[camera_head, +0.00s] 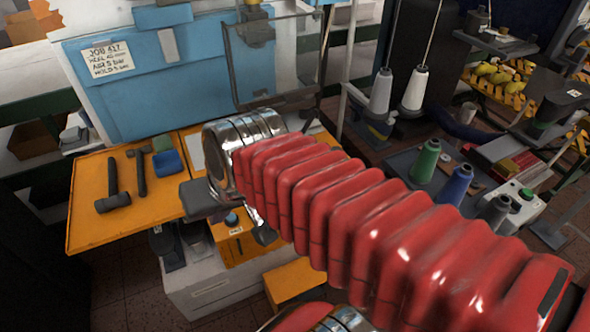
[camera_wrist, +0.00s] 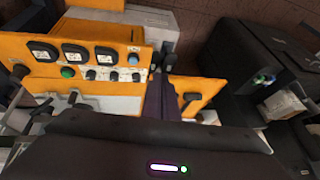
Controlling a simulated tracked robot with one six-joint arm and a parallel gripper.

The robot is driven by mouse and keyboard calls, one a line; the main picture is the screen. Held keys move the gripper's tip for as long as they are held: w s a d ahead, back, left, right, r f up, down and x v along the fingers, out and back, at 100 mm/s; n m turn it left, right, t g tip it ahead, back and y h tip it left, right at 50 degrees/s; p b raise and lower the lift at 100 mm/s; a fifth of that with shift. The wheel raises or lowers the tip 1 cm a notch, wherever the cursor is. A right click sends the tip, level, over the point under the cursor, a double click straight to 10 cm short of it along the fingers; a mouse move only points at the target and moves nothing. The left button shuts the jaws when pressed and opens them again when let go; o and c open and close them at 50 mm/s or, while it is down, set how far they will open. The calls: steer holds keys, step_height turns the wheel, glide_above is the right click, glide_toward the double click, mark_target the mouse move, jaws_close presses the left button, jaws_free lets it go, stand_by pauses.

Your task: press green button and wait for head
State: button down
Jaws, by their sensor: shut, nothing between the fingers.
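In the wrist view, a green button (camera_wrist: 68,72) sits on an orange control panel (camera_wrist: 105,47), below a row of dark gauges. My gripper (camera_wrist: 162,76) is shut and empty, its dark fingers pointing up the picture at the panel's right edge. The green button is to the left of the fingertips, apart from them. In the head view, my red ribbed arm hides most of my gripper and much of the orange panel (camera_head: 236,240). The head is not clearly identifiable in either view.
A blue button (camera_wrist: 133,59) and several black knobs are on the panel close to my fingers. A blue machine (camera_head: 190,62) carries a "JOB 417" sign. Hammers (camera_head: 140,172) lie on an orange table (camera_head: 87,208). A white box with another green button (camera_head: 526,194) stands at right.

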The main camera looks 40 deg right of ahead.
steer(key=w+d+f+m+y, duration=0.1)
steer(key=w+d+m, duration=0.4)
steer(key=w+m, duration=0.25)
steer(key=w+d+f+m+t+h, duration=0.1)
steer(key=w+d+f+m, duration=0.1)
steer(key=d+m, duration=0.7)
steer(key=w+d+f+m+t+h, duration=0.1)
steer(key=d+m, duration=0.7)
steer(key=d, duration=0.9)
step_height(320, 180, down, 3)
steer(key=shift+w+f+m+t+h, duration=0.1)
steer(key=shift+w+m+t+h, duration=0.25)
steer(key=shift+w+t, duration=0.6)
steer(key=shift+w+d, duration=0.1)
steer(key=shift+w, duration=0.05)
steer(key=shift+f, duration=4.4)
steer(key=shift+f, duration=0.3)
